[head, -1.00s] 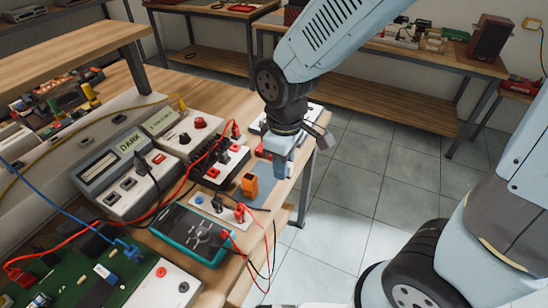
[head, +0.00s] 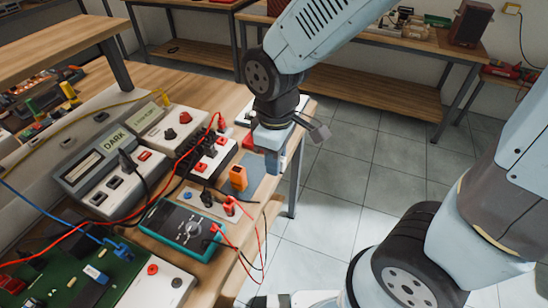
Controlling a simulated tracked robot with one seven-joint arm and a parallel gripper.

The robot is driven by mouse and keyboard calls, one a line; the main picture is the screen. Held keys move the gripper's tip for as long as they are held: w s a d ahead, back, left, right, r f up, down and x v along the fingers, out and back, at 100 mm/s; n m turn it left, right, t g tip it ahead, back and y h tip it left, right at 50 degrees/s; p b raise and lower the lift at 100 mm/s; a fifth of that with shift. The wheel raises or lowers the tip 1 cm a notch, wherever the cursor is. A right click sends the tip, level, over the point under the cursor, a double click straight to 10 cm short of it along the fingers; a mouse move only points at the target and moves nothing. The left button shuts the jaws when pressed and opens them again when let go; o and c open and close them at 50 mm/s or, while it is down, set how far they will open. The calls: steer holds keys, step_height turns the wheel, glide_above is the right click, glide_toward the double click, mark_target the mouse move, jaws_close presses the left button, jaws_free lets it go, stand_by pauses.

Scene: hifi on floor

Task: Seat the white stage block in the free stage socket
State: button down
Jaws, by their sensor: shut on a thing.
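My gripper (head: 272,158) points down over the right edge of the bench, near its far corner. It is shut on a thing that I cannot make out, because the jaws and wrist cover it. No loose white stage block can be told apart for certain. White units with red and black terminals stand in a row left of the gripper, among them one with red parts (head: 208,157). A white panel (head: 245,113) shows partly behind the wrist. I cannot tell which place is the free stage socket.
An orange block (head: 238,178) stands on a grey mat near the bench edge. A teal meter (head: 182,232), a green circuit board (head: 60,265) and a grey unit marked DARK (head: 102,165) crowd the bench, with loose red, black and blue leads.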

steer(key=shift+r, duration=0.15)
steer(key=shift+r, duration=3.6)
